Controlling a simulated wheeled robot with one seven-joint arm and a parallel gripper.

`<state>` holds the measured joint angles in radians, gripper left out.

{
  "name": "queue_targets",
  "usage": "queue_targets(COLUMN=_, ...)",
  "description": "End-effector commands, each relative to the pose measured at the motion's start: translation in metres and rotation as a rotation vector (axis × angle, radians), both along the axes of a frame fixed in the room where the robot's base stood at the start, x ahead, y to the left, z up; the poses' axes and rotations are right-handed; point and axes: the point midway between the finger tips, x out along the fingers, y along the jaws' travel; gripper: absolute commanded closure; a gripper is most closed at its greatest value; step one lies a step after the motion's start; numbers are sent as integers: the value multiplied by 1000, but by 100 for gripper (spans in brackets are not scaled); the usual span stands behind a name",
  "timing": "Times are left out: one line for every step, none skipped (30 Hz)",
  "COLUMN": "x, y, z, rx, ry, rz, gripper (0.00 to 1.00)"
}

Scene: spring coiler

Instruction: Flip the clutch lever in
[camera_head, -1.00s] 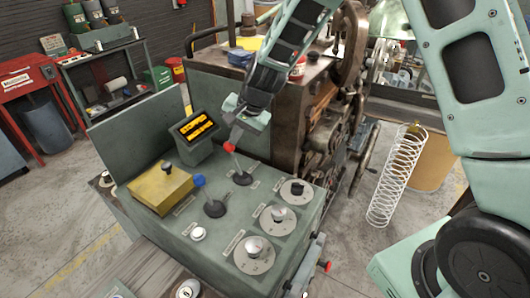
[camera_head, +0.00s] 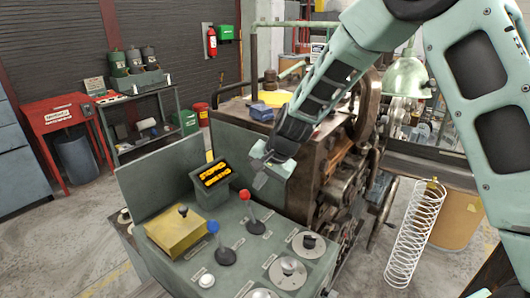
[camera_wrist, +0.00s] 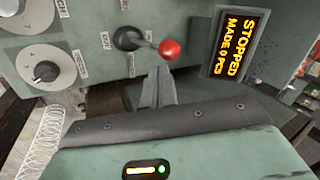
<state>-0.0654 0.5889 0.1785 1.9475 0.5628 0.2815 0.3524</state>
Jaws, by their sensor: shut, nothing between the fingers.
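A lever with a red ball knob (camera_head: 245,194) stands on the green control box (camera_head: 180,262), its black base lower right of the knob. The lever leans a little to the left. It also shows in the wrist view, with its red knob (camera_wrist: 169,49) just beyond my fingertips. A second lever with a blue knob (camera_head: 213,227) stands lower left. I cannot read which one is labelled clutch. My gripper (camera_head: 261,183) is shut and empty, just right of the red knob and close to it. In the wrist view my fingertips (camera_wrist: 160,72) point toward the lever; contact is unclear.
A display (camera_wrist: 238,45) reads STOPPED, MADE 0 PCS. A yellow box (camera_head: 176,231) and several dials (camera_head: 288,272) share the control box. The coiling machine (camera_head: 325,150) stands behind.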

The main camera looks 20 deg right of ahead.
Motion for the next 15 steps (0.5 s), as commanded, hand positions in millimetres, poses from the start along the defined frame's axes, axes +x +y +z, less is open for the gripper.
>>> queue_targets(x=1, y=-1, z=7, rx=0, ry=-2, rz=1, gripper=100)
queue_targets(x=3, y=0, z=9, rx=0, ry=-5, rz=3, gripper=100)
queue_targets(x=4, y=1, z=14, rx=1, ry=-4, rz=3, gripper=100)
queue_targets(x=6, y=1, z=19, rx=0, ry=-5, rz=3, gripper=100)
queue_targets(x=7, y=2, z=23, rx=-1, ry=-4, rz=4, gripper=100)
queue_targets(x=8, y=3, z=29, rx=-1, ry=-4, rz=3, gripper=100)
queue_targets(x=9, y=3, z=33, rx=0, ry=-3, rz=2, gripper=100)
queue_targets(x=11, y=3, z=38, rx=0, ry=-4, rz=2, gripper=100)
queue_targets(x=12, y=4, z=45, rx=0, ry=-3, rz=3, gripper=100)
queue_targets(x=13, y=4, z=50, rx=-1, ry=-4, rz=3, gripper=100)
queue_targets(x=15, y=4, z=55, rx=1, ry=-4, rz=1, gripper=100)
queue_targets(x=17, y=6, z=61, rx=0, ry=-3, rz=3, gripper=100)
queue_targets(x=18, y=6, z=66, rx=0, ry=-3, rz=2, gripper=100)
queue_targets(x=19, y=6, z=71, rx=0, ry=-3, rz=2, gripper=100)
queue_targets(x=21, y=6, z=77, rx=0, ry=-2, rz=1, gripper=100)
